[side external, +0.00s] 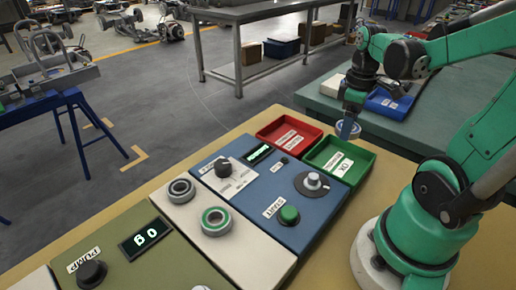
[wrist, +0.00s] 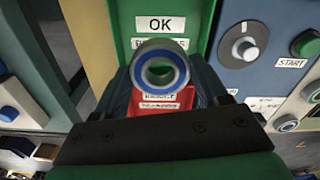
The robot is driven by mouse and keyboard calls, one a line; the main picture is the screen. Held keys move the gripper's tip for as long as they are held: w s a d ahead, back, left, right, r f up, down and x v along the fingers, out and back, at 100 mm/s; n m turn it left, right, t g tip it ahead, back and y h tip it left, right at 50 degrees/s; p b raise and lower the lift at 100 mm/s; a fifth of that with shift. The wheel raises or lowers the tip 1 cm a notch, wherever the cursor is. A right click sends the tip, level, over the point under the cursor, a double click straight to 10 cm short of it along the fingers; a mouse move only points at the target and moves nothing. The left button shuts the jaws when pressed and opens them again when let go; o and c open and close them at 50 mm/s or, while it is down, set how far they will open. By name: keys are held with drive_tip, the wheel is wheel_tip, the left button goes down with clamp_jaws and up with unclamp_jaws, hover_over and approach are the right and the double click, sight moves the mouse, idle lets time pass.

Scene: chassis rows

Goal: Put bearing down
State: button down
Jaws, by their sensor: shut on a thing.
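My gripper (side external: 349,117) is shut on a bearing with a blue ring and a metal rim; the bearing (wrist: 160,68) fills the middle of the wrist view. In the side view the held bearing (side external: 347,130) hangs above the far right edge of the green tray (side external: 341,163) labelled OK. The red tray (side external: 288,133) is beside the green one, further left. Two other bearings lie on the pale panel: a plain grey one (side external: 182,191) and one with a green ring (side external: 216,221).
A blue control panel (side external: 263,205) with knobs and a green START button (side external: 289,215) adjoins the trays. A green-topped table (side external: 400,130) behind holds a blue bin (side external: 388,103) and a white box (side external: 333,86). A display panel (side external: 146,238) stands at the front left.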

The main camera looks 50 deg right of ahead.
sight(338, 165)
drive_tip(key=shift+f, duration=4.45)
drive_tip(key=shift+f, duration=0.1)
drive_tip(key=shift+c, duration=0.2)
unclamp_jaws()
wheel_tip(338, 165, up, 12)
drive_tip(key=w+a+m+t, duration=0.1)
drive_tip(key=w+a+t, duration=0.2)
drive_tip(key=a, duration=0.4)
drive_tip(key=w+a+m+t, duration=0.1)
drive_tip(key=w+a+t, duration=0.3)
drive_tip(key=a, duration=0.4)
drive_tip(key=shift+a+r, duration=0.3)
drive_tip(key=shift+r, duration=0.15)
drive_tip(key=shift+w, duration=0.1)
